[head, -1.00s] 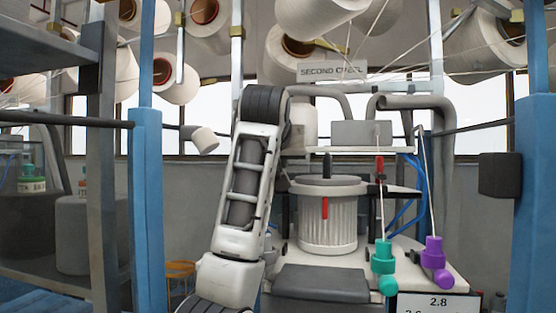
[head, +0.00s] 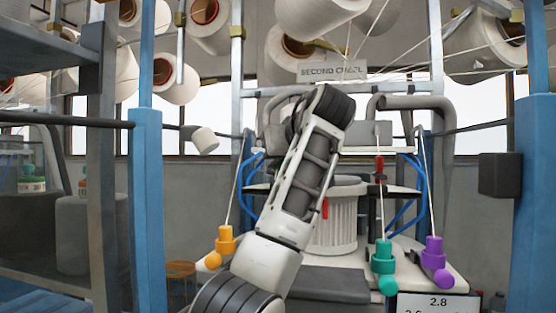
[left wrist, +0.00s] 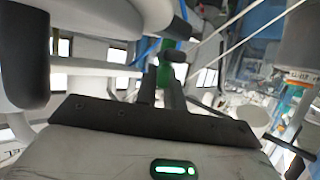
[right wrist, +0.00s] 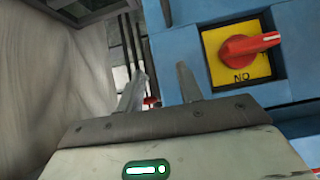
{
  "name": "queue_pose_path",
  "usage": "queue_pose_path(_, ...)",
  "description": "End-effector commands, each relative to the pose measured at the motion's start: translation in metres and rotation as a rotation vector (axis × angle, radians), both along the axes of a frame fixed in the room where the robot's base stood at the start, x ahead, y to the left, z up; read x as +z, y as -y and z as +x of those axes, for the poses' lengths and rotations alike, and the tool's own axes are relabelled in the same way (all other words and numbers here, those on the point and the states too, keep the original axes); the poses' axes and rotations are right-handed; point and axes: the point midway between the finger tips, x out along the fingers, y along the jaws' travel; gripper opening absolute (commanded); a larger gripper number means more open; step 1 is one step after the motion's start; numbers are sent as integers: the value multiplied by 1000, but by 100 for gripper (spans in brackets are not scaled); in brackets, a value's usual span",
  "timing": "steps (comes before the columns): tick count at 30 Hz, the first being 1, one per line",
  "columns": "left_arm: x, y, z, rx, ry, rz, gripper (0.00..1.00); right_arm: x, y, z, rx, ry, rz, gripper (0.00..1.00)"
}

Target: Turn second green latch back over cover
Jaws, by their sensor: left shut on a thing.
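A green part (left wrist: 168,46), which looks like the green latch, sits at the fingertips of my left gripper (left wrist: 165,72) in the left wrist view. The fingers are closed on it, and dark parts hide much of it. In the head view my left arm leans across the machine and hides the latch. I cannot make out the cover there. My right gripper (right wrist: 160,85) is open and empty in the right wrist view, its fingers apart.
A white ribbed drum (head: 335,228) stands behind my arm. Orange (head: 225,240), teal (head: 383,257) and purple (head: 434,255) yarn guides stand along the machine's front. A red switch (right wrist: 248,46) on a yellow plate is close to my right gripper. Blue posts (head: 147,210) flank the machine.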

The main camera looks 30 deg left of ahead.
Motion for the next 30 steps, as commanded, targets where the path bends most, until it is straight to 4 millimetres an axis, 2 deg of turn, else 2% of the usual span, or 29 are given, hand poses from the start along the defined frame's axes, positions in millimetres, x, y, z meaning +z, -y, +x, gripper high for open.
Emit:
queue_pose_path(11, 2, 0, 0, 2, 5, 1, 0, 0, 1, 0, -1, 0, -1, 36)
queue_pose_path(12, 2, 0, 0, 2, 5, 1, 21, 0, 1, 0, -1, 0, -1, 36)
queue_pose_path(13, 2, 0, 0, 2, 4, 1, 29, 0, 1, 0, -1, 0, -1, 36)
queue_pose_path(14, 2, 0, 0, 2, 4, 1, 32, 0, 1, 0, -1, 0, -1, 36)
queue_pose_path(23, 1, 1, -1, 3, 1, 0, 32, -1, 1, 0, -1, -1, -1, 36)
queue_pose_path(26, 3, 8, -5, 1, 3, 0, 32, -4, 0, 0, -1, -1, -1, 36)
queue_pose_path(30, 12, 27, -19, -2, 4, 2, 32, -10, 0, 0, 0, -3, 1, 36)
